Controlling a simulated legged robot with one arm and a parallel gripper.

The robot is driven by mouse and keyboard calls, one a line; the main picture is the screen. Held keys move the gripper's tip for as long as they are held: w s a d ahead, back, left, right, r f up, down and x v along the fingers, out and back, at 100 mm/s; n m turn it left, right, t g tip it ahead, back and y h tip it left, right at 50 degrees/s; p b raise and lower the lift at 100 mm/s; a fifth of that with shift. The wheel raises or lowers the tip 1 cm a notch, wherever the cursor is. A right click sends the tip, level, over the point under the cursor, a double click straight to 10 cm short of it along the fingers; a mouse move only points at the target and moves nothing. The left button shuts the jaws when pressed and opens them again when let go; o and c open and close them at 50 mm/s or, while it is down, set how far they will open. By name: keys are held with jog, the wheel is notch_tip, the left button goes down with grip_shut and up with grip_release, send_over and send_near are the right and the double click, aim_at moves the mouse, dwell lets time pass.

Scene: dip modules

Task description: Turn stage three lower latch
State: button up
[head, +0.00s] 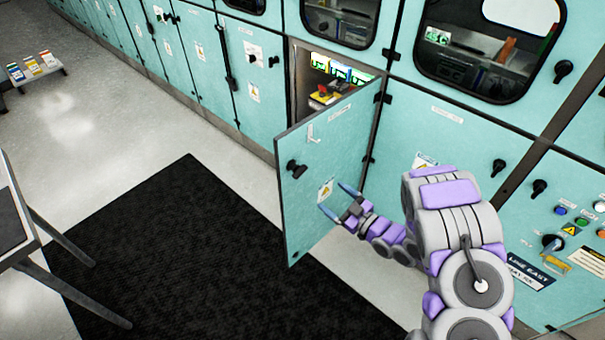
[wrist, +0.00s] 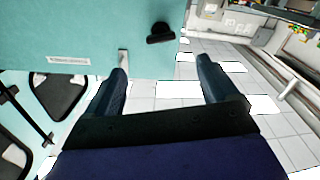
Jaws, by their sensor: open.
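A teal lower cabinet door (head: 335,150) stands swung open, with a black latch (head: 297,169) near its free edge. In the wrist view the same kind of black latch (wrist: 160,34) shows on a teal door, beyond my fingertips. My gripper (head: 338,200) is open and empty, close to the lower part of the open door; I cannot tell whether it touches. It also shows in the wrist view (wrist: 162,72). The closed panel to the right has its own black latch (head: 498,168). Labels are too small to read, so I cannot tell which latch is stage three.
The open compartment (head: 325,85) holds red and yellow parts and green-lit modules. Teal cabinets line the back. A control panel (head: 575,225) is at right. A black mat (head: 190,260) and clear floor lie left of the door. A table (head: 15,220) stands at the left edge.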

aim_at(300, 170)
jog(key=b+x, duration=0.2)
jog(key=x, duration=1.3)
jog(key=shift+w+a+f, duration=0.1)
jog(key=shift+w+a, duration=0.05)
jog(key=shift+a, duration=0.1)
jog(key=c, duration=1)
jog(key=shift+o, duration=0.2)
jog(key=m+p, duration=0.1)
jog(key=p, duration=0.2)
jog(key=shift+r, duration=0.25)
jog(key=shift+f+m+p, duration=0.15)
jog(key=shift+m+p, duration=1)
jog(key=shift+m, duration=0.05)
jog(key=o, duration=1)
jog(key=shift+c, duration=0.2)
